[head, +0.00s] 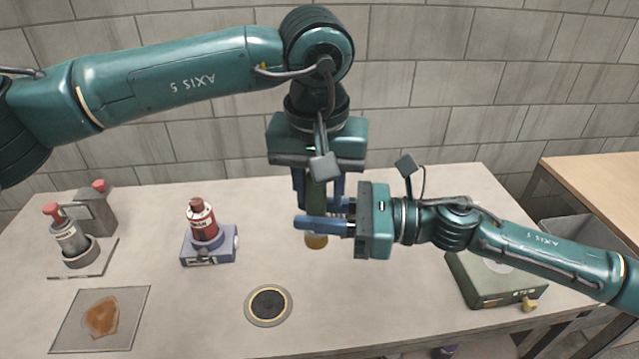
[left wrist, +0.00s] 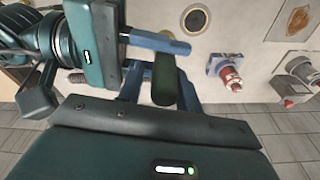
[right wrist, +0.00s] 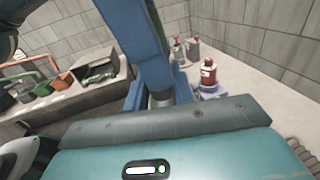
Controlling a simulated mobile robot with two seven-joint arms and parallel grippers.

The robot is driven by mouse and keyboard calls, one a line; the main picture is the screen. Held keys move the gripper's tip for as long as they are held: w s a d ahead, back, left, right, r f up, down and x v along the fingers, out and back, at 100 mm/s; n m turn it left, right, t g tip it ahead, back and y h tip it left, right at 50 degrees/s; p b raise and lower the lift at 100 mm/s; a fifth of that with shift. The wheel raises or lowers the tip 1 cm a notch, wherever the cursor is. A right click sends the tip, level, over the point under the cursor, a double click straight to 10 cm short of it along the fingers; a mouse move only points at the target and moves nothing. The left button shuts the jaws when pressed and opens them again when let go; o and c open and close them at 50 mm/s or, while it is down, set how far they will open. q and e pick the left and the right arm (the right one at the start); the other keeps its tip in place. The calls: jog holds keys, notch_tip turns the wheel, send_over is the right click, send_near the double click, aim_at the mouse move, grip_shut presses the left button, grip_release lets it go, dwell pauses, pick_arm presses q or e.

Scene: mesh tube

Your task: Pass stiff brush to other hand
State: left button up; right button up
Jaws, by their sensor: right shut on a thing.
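The stiff brush has a dark green handle (head: 317,194) and a tan lower end (head: 316,241). It hangs upright above the table. My right gripper (head: 318,214) comes in level from the right and is shut on the brush low down, just above the tan end. My left gripper (head: 319,188) points down from above, its fingers on either side of the upper handle. In the left wrist view a gap shows between a finger and the handle (left wrist: 164,82), so it looks open. In the right wrist view a blue left finger hides most of the brush; a grey part (right wrist: 160,98) shows below.
A red bottle (head: 201,220) stands on a blue-grey base, with a grey red-topped bottle (head: 69,238) further left. A stained plate (head: 101,318) and a round dark disc (head: 268,304) lie in front. A green box (head: 490,283) sits under my right arm.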

pick_arm(q)
jog(key=c, duration=0.6)
jog(key=shift+c, duration=0.5)
pick_arm(e)
jog(key=o, duration=1.1)
